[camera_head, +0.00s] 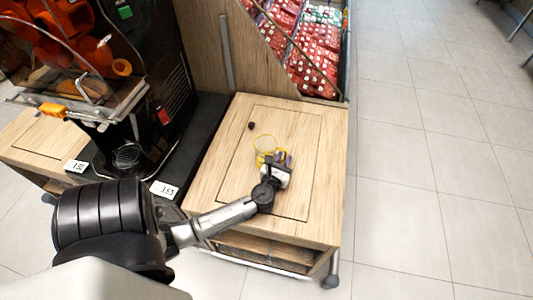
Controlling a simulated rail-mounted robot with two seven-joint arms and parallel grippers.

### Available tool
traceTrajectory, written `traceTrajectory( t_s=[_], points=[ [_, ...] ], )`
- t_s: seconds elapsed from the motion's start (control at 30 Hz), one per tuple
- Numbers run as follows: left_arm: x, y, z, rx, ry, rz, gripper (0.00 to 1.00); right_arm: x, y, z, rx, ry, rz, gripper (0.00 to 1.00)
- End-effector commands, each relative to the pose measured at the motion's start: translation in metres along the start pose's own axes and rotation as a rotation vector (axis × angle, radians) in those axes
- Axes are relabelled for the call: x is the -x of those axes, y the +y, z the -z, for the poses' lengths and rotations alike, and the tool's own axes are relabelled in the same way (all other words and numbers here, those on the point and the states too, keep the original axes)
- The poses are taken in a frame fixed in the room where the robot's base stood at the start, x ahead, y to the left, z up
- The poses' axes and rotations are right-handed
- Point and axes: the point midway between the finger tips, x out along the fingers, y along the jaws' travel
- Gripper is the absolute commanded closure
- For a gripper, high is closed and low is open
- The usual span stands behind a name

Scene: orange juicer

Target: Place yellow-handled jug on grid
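The yellow-handled jug (265,142) stands on the wooden cabinet top right of the juicer. It shows as a clear round vessel with a yellow rim, and some yellow shows below the rim beside my gripper. My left gripper (283,158) is at the near right side of the jug, low over the wood. Its purple-grey fingers show, but the wrist hides much of them, so their grip on the handle is unclear. The round grid (127,155) lies on the black base under the juicer's spout, with nothing on it. My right gripper is out of view.
The juicer (150,60) with oranges in its top stands at the left. Price tags (164,190) sit on the base's front edge. A small dark knob (251,126) is on the cabinet top (310,190). Crates of red goods (313,60) stand behind. Tiled floor lies right.

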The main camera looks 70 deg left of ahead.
Motion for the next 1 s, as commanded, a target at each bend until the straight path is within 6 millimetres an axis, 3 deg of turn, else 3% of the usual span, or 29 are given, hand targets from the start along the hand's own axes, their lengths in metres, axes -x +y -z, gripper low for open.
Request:
traceTrajectory(
  t_s=[0.17, 0.43, 0.87, 1.0],
  points=[
    [0.000, 0.000, 0.000, 0.000, 0.000, 0.000, 0.76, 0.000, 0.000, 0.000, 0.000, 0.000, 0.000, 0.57],
    [0.000, 0.000, 0.000, 0.000, -0.001, 0.000, 1.00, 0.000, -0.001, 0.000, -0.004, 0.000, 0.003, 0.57],
    [0.000, 0.000, -0.001, 0.000, -0.001, 0.000, 1.00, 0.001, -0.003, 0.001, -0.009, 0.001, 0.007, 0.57],
    [0.000, 0.000, -0.013, 0.001, -0.002, 0.000, 1.00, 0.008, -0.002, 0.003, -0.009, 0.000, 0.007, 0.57]
  ],
)
